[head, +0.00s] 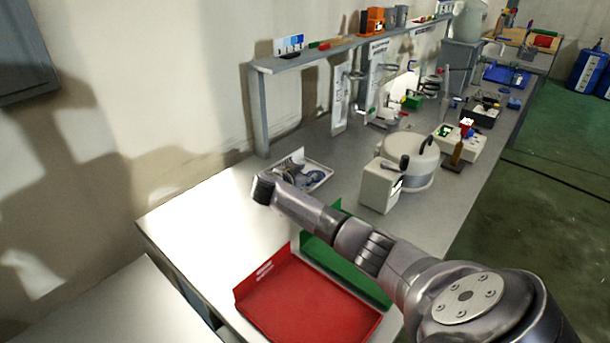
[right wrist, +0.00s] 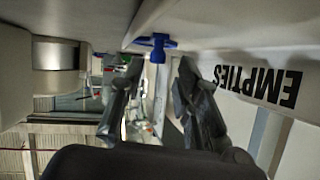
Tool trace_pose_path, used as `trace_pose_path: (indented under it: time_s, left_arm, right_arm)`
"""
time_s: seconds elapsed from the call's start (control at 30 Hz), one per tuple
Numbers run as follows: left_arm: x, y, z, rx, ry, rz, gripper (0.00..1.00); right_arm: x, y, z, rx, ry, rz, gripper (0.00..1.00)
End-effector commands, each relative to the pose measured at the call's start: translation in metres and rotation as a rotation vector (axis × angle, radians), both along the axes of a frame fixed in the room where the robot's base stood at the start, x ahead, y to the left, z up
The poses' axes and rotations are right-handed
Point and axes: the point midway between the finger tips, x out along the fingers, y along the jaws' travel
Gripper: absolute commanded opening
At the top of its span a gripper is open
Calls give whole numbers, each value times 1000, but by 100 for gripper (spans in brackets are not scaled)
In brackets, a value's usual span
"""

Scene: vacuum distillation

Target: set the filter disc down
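My right arm reaches from the lower right of the head view to a shallow pale tray near the wall. My right gripper (head: 292,174) is small and dark there, over the tray (head: 322,181). In the right wrist view my right gripper (right wrist: 157,68) has its two dark fingers spread apart, with nothing clearly held between them. A small blue piece (right wrist: 152,43) shows just beyond the fingertips, against a white surface. I cannot tell whether it is the filter disc or part of something else. I cannot make out the disc for certain in either view. My left gripper is not in view.
A red tray (head: 300,305) and a green tray (head: 345,268) lie at the bench's near end. A white box (head: 378,188) and a round white device (head: 410,158) stand right of the pale tray. An upside-down "EMPTIES" label (right wrist: 258,85) shows beside the fingers. Bare bench lies left.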

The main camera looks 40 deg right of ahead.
Motion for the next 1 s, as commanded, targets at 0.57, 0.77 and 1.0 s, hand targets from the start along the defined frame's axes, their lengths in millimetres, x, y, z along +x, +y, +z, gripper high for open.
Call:
trace_pose_path:
  time_s: [0.57, 0.77, 1.0]
  left_arm:
    - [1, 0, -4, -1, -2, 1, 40]
    - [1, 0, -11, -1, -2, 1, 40]
    - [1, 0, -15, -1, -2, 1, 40]
  right_arm:
    - [-10, 33, 15, 3, -3, 4, 30]
    - [-24, 70, 33, 3, -4, 3, 30]
    - [-34, 98, 48, 1, -1, 1, 30]
